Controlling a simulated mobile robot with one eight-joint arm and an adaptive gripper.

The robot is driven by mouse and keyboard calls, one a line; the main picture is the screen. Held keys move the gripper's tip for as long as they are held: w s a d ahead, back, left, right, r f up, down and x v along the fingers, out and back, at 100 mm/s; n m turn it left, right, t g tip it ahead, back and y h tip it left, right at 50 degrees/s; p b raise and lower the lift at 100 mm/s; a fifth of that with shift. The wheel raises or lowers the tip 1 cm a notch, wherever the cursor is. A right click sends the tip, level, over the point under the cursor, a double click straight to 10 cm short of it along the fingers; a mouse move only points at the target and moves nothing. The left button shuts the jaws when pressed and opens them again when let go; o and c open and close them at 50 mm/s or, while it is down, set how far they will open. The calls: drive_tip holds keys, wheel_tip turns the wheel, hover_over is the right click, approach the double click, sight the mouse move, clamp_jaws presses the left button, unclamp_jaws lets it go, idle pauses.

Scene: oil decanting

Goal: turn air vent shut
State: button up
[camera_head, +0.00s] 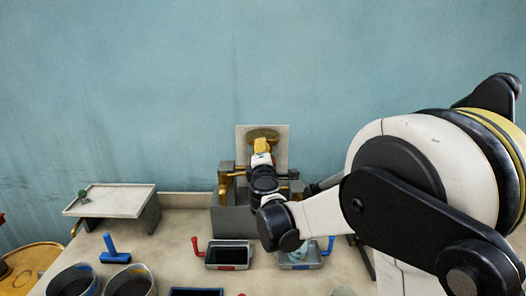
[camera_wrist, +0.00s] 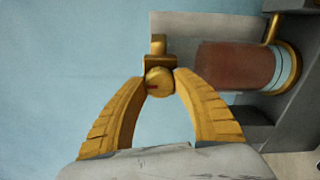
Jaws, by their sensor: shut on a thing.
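The air vent is a small round brass knob (camera_wrist: 158,83) with a red mark, on a short brass fitting (camera_wrist: 158,52). In the wrist view my gripper (camera_wrist: 160,78) has its two curved yellow fingers closed on either side of the knob. Next to the vent on the right is a glass cylinder (camera_wrist: 235,65) with reddish-brown liquid and a brass end ring. In the head view my gripper (camera_head: 262,150) is at the grey stand with brass fittings (camera_head: 228,180); the vent itself is hidden there.
On the bench are a tray with a red handle (camera_head: 228,256), a tray with a blue handle (camera_head: 312,259) partly behind my arm, a blue-handled tool (camera_head: 115,252) and round tubs (camera_head: 131,282). A raised shelf (camera_head: 115,205) stands at left. The wall is close behind.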

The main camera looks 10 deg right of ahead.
drive_tip(key=o, duration=1.2)
drive_tip(key=v, duration=1.2)
